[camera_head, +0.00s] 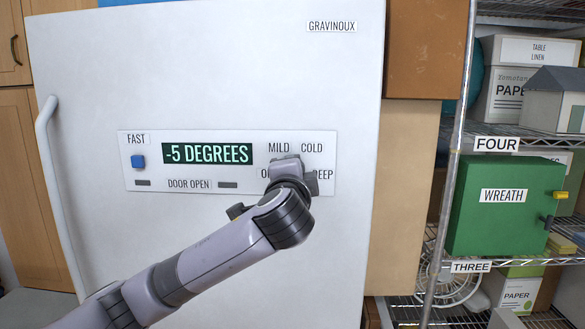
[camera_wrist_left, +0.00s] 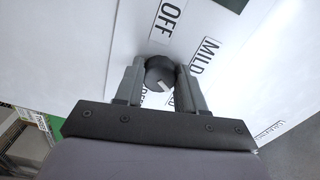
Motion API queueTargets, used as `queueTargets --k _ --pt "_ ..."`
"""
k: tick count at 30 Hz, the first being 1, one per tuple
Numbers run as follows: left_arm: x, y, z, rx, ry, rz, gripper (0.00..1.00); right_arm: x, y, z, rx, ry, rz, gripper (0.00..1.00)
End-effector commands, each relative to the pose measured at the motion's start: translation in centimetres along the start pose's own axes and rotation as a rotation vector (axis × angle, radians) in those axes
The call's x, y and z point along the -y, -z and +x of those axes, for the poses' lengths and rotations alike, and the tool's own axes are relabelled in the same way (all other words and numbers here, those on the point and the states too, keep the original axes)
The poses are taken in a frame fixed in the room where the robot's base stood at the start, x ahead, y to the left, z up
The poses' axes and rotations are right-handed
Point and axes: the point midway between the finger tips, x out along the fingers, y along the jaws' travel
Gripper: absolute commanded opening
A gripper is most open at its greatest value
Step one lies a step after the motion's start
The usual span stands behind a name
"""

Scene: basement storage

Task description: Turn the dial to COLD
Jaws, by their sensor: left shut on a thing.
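The dial (camera_wrist_left: 159,72) is a dark round knob on the white control panel (camera_head: 233,180) of the fridge. In the head view my left gripper (camera_head: 287,163) reaches the panel and hides the dial. In the left wrist view the gripper (camera_wrist_left: 159,82) is shut on the dial, one finger on each side. The dial's white mark sits on its lower right side in that view. My right gripper is not in view.
A display (camera_head: 207,153) reads -5 DEGREES. A blue FAST button (camera_head: 138,161) is at the panel's left. The fridge handle (camera_head: 55,190) runs down the left edge. A wire shelf with a green WREATH box (camera_head: 485,225) stands to the right.

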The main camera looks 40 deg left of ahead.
Motion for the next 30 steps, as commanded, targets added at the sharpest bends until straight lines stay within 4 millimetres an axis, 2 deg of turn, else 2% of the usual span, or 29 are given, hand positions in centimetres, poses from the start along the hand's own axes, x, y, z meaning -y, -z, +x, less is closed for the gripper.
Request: queueTargets --k 13,14,15,16,25,30 --pt "-0.1 0.1 0.0 -0.002 0.000 0.010 0.09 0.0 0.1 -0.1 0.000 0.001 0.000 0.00" --pt "-0.1 0.1 0.0 -0.002 0.000 0.010 0.45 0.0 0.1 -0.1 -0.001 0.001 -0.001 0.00" --pt "-0.1 0.1 0.0 -0.002 0.000 0.010 0.58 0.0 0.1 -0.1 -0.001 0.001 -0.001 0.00" --pt "-0.1 0.0 0.0 -0.002 0.000 0.010 0.64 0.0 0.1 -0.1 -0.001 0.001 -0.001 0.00" --pt "-0.1 0.0 -0.1 -0.002 0.000 0.009 0.64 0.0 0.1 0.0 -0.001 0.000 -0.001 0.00" --pt "-0.2 0.1 -1.6 -0.004 0.000 0.009 0.64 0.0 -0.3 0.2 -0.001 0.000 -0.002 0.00"
